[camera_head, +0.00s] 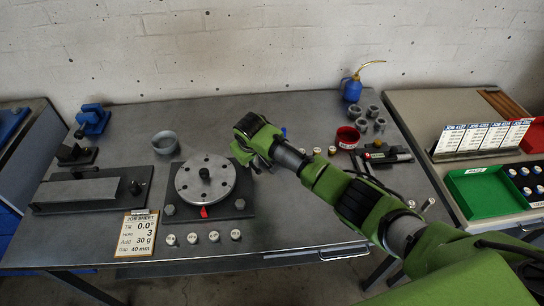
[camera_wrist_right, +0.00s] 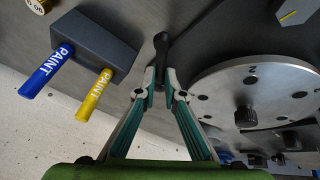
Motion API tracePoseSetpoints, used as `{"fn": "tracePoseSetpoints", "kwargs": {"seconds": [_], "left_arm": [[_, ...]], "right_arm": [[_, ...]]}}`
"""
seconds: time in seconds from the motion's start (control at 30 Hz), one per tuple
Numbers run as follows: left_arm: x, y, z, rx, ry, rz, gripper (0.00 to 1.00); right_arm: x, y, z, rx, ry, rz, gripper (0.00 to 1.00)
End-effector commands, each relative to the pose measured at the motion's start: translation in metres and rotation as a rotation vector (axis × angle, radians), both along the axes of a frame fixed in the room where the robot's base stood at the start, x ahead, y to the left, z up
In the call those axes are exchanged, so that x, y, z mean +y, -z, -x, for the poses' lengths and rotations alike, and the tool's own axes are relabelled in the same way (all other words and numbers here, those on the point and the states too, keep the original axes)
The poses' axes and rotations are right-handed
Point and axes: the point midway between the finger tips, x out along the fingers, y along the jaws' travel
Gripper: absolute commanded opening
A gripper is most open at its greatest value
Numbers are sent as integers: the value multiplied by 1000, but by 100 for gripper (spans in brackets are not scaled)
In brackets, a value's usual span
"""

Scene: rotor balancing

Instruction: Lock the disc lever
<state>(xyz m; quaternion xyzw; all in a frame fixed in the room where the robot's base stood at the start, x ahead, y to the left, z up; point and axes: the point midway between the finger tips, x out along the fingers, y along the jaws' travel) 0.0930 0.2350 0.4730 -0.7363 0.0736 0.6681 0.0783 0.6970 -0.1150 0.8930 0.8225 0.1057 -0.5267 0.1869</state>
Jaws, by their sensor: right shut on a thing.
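The grey metal disc (camera_head: 206,168) with its black centre knob sits on a dark base plate (camera_head: 236,206); the disc also shows at the right of the right wrist view (camera_wrist_right: 225,92). My right gripper (camera_head: 256,163) is at the disc's right rear edge. In the right wrist view my right gripper (camera_wrist_right: 160,88) has its fingertips closed on the black lever (camera_wrist_right: 161,46), whose rounded end sticks out beyond them. In the head view the arm and gripper largely hide the lever. I cannot tell its exact lever angle. My left gripper is not in view.
A dark block with a blue paint marker (camera_wrist_right: 46,72) and a yellow paint marker (camera_wrist_right: 93,95) stands close beside my right gripper. The job sheet (camera_head: 137,234) and several small weights (camera_head: 192,238) lie in front. A red bowl (camera_head: 347,137) stands to the right.

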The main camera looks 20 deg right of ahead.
Motion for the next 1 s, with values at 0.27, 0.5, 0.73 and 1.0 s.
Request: {"fn": "tracePoseSetpoints", "kwargs": {"seconds": [0.27, 0.5, 0.73, 1.0], "left_arm": [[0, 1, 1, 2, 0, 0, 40], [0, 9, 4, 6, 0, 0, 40], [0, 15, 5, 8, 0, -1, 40], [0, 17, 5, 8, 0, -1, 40]], "right_arm": [[26, 1, 0, 3, 233, -3, 0], [30, 2, -1, 1, 408, -2, 0], [31, 2, -2, 0, 514, -2, 0], [31, 1, -2, 0, 564, -2, 0]]}}
